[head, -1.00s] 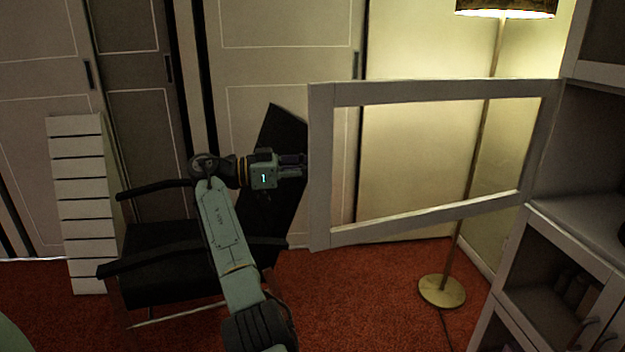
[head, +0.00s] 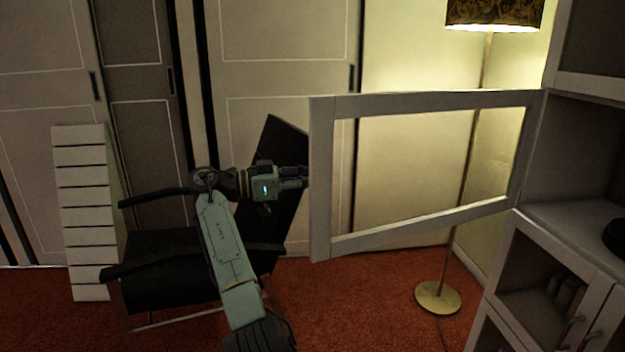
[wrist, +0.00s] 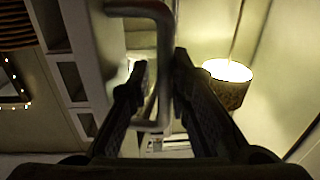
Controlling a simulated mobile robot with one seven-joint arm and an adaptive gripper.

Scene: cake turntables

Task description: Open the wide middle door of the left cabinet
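The wide middle door (head: 322,235) of the cabinet (head: 572,215) is a pale frame around a see-through panel. It stands swung far out from the cabinet on the right in the head view. My gripper (head: 303,176) is at the door's free edge. In the wrist view, the metal bar handle (wrist: 164,60) runs between the two fingers of my gripper (wrist: 162,70). The fingers are apart, with a visible gap between the left finger and the bar. The right finger is close to the bar; I cannot tell whether it touches.
A floor lamp (head: 437,297) stands behind the door, near the cabinet. A black chair (head: 170,270) stands behind my arm, with a white slatted unit (head: 88,215) to its left. Lower cabinet doors (head: 555,260) look shut. Red carpet (head: 370,310) is clear below the door.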

